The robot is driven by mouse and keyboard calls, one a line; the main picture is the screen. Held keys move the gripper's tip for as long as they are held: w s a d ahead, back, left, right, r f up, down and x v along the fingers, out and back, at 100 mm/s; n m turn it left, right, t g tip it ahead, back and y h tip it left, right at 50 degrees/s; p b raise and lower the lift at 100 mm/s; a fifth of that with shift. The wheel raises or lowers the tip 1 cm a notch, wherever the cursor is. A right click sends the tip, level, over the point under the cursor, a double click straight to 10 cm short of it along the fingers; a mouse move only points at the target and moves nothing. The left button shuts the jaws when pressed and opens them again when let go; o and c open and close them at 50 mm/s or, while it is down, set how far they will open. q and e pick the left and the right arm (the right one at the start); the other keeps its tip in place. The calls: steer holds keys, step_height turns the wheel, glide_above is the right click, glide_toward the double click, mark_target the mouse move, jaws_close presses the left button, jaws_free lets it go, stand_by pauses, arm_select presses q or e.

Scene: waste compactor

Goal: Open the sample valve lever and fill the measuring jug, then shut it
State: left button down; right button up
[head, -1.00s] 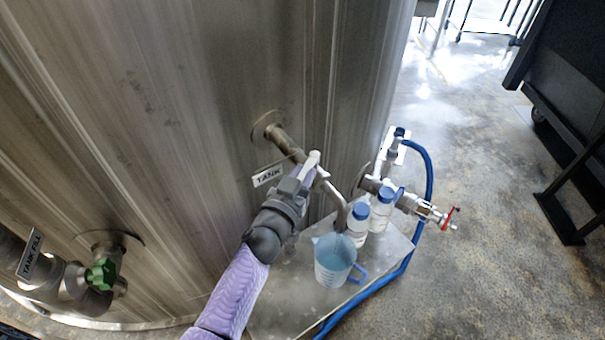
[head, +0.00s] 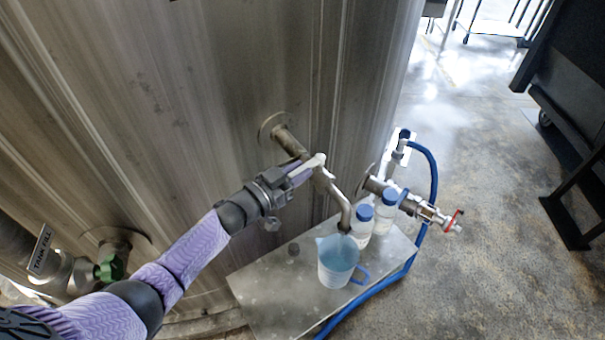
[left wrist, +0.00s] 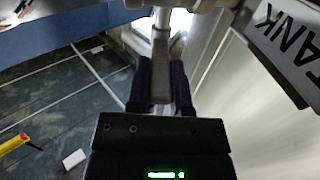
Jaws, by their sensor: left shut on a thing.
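The sample valve (head: 322,178) sticks out of the steel tank wall on a short pipe, with a bent spout (head: 345,212) pointing down. Its pale lever (head: 314,161) points left toward my left gripper (head: 298,171). The left gripper is shut on the lever; in the left wrist view the lever (left wrist: 161,68) lies between the two dark fingers (left wrist: 160,88). The measuring jug (head: 335,269), with a blue handle, stands upright under the spout. Its inside looks blue; I cannot make out the liquid level or a stream. My right gripper is not in view.
Two blue-capped bottles (head: 361,229) stand beside the jug on a metal stand (head: 270,292). A blue hose (head: 433,178) and a red-handled valve (head: 440,217) are at right. A green-handled valve (head: 108,268) is at lower left.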

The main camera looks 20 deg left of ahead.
arm_select(q)
steer(key=shift+w+a+m+g+h+b, duration=0.2)
steer(key=shift+m+g+h+b, duration=0.2)
steer(key=shift+h, duration=0.2)
steer(key=shift+w+a+m+g+h+b, duration=0.1)
steer(key=shift+a+m+g+h+b, duration=0.1)
steer(key=shift+m+g+h+b, duration=0.25)
steer(key=shift+h, duration=0.25)
steer(key=c, duration=0.5)
jaws_free()
steer(key=shift+a, duration=0.1)
steer(key=p+v, duration=0.1)
steer(key=v, duration=0.9)
steer(key=shift+r, duration=0.1)
